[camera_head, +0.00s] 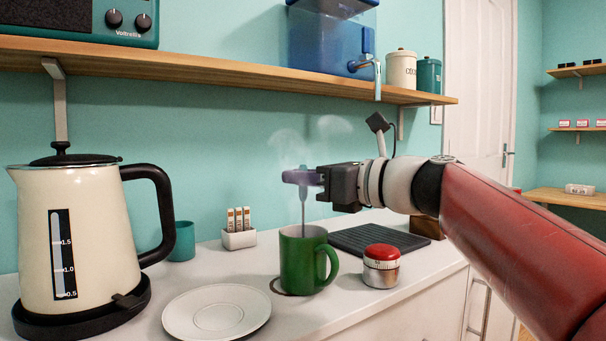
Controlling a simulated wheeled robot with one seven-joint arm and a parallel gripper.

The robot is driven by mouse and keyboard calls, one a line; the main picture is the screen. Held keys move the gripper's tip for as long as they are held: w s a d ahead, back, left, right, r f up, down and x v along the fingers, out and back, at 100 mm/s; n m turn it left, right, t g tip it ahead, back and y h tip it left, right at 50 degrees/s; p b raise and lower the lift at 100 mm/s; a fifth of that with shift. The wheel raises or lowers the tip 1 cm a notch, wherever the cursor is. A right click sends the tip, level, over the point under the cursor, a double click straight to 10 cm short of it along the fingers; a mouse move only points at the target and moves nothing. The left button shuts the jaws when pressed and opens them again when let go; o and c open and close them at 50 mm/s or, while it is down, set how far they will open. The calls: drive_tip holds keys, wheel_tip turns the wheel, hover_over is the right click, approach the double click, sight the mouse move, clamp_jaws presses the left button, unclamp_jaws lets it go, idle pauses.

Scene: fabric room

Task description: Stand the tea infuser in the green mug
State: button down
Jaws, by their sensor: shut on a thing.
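The green mug (303,264) stands upright on the white counter, with its handle to the right and faint steam above it. My gripper (302,177) is directly above the mug, reaching in from the right. It is shut on the tea infuser (303,213), whose thin grey stem hangs upright below the fingers. The stem's lower end passes behind the mug's front rim, so its bottom is hidden. I cannot tell whether it touches the mug.
A cream kettle (90,235) stands at the left, and a white saucer (217,312) lies in front. A red-topped timer (381,265) sits right of the mug, near a dark ridged mat (372,238). A teal cup (182,241) and a small white holder (239,238) stand behind. A wooden shelf (230,71) runs above.

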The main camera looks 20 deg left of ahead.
drive_tip(key=shift+f, duration=0.25)
drive_tip(key=c, duration=1.4)
unclamp_jaws()
drive_tip(key=shift+o, duration=0.2)
drive_tip(key=v, duration=0.8)
